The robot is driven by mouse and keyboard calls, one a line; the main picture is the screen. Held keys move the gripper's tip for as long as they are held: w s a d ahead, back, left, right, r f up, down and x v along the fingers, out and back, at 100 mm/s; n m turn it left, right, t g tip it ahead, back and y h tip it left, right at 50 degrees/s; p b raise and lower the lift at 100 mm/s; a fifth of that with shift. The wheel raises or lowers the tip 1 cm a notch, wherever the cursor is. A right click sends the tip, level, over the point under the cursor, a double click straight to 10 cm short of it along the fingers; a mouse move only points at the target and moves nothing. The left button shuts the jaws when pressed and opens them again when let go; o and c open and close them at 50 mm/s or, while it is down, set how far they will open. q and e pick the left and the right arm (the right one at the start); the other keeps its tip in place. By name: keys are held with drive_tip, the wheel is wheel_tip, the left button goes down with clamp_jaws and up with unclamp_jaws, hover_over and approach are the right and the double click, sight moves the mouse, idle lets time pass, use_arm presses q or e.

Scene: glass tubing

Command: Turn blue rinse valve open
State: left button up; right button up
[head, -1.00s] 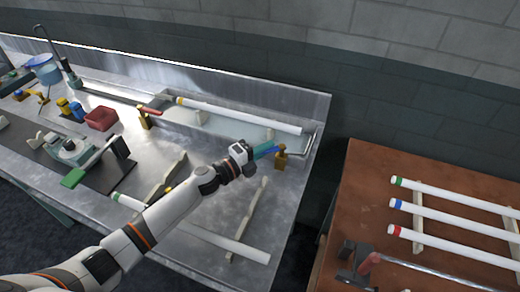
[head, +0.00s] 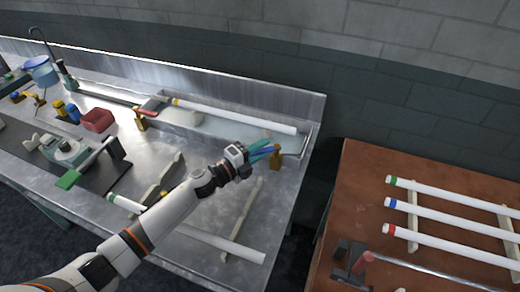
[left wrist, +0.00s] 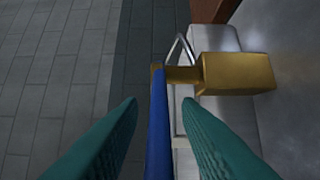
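The blue rinse valve has a brass body (head: 276,159) at the right end of the steel trough. In the left wrist view its brass body (left wrist: 238,73) is at upper right, and its long blue handle (left wrist: 158,130) runs down the middle of the picture. My left gripper (head: 265,153) is at the valve, with its teal fingers on either side of the handle. In the left wrist view the left gripper (left wrist: 159,102) is open, with a gap between each finger and the handle. My right gripper is not in view.
A second brass valve (head: 140,122) with a red handle stands farther left by the trough. A white tube (head: 235,117) lies along the trough. Another white tube (head: 225,245) lies on supports below my left arm. A brown table (head: 365,200) with several white tubes stands at right.

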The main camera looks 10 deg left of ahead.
use_arm(q)
drive_tip(key=b+v, duration=0.1)
drive_tip(key=v, duration=0.6)
drive_tip(key=shift+s+a, duration=0.1)
drive_tip(key=shift+s, duration=0.1)
